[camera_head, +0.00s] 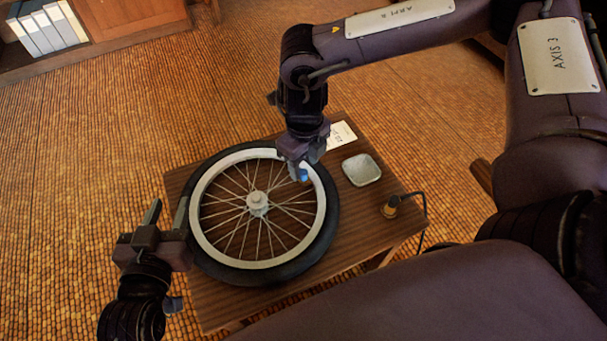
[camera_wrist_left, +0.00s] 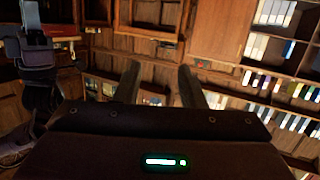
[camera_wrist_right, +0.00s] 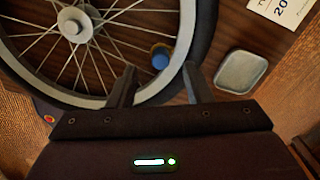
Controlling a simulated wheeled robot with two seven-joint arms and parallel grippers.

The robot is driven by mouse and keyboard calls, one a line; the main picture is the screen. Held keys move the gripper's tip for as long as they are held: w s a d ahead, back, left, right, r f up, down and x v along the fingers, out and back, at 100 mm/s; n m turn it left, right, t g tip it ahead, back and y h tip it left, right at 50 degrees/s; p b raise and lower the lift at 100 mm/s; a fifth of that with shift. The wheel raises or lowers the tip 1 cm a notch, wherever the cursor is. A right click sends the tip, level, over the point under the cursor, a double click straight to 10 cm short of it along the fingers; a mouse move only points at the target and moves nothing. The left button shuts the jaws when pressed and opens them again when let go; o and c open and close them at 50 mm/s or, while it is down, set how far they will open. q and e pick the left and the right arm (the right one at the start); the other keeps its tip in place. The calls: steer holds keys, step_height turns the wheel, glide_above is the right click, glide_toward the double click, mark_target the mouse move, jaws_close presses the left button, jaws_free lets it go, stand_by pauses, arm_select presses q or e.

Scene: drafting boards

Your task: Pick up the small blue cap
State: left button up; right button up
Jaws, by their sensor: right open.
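The small blue cap (camera_head: 303,176) is at the inner edge of the rim of a spoked wheel (camera_head: 208,245) that lies flat on a small wooden table. In the right wrist view the cap (camera_wrist_right: 161,58) shows just beyond my fingertips, roughly centred between them. My right gripper (camera_head: 298,170) is open, pointing down over the wheel's rim, with nothing held. Whether its fingers touch the cap cannot be told. My left gripper (camera_head: 167,212) is open and empty beside the wheel's left edge; its fingers also show apart in the left wrist view (camera_wrist_left: 158,78).
A shallow square grey dish (camera_head: 361,170) stands right of the wheel, with a printed white card (camera_head: 342,134) behind it. The wooden table (camera_head: 215,305) has some bare surface in front.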

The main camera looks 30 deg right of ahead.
mark_target(304, 175)
step_height(304, 175, down, 2)
steer(key=shift+f+b, duration=0.15)
steer(key=shift+b, duration=0.2)
steer(key=shift+f, duration=0.15)
arm_select(q)
step_height(304, 175, up, 8)
steer(key=w+t+h, duration=0.1)
steer(key=t, duration=0.2)
steer(key=shift+t, duration=0.4)
arm_select(e)
jaws_close()
